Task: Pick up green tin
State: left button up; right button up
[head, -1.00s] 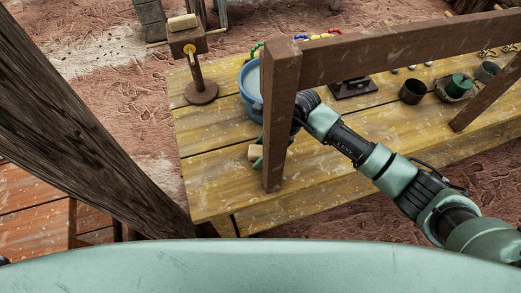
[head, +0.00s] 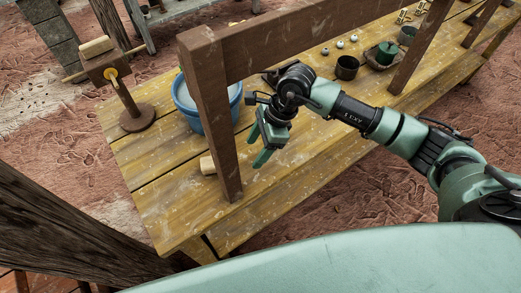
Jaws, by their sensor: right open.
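A green tin (head: 385,50) sits in a rough brown bowl (head: 371,58) toward the back right of the yellow wooden table (head: 160,175). My right arm reaches in from the right, and my right gripper (head: 258,146) is open and empty above the front part of the table. It points left and down, just right of a brown wooden post. The tin is well apart from it, farther back and to the right. My left gripper is not in view.
A dark cup (head: 347,68) and a grey cup (head: 407,36) flank the bowl.

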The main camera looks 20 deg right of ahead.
aim_at(383, 60)
jog(key=z, duration=1.45)
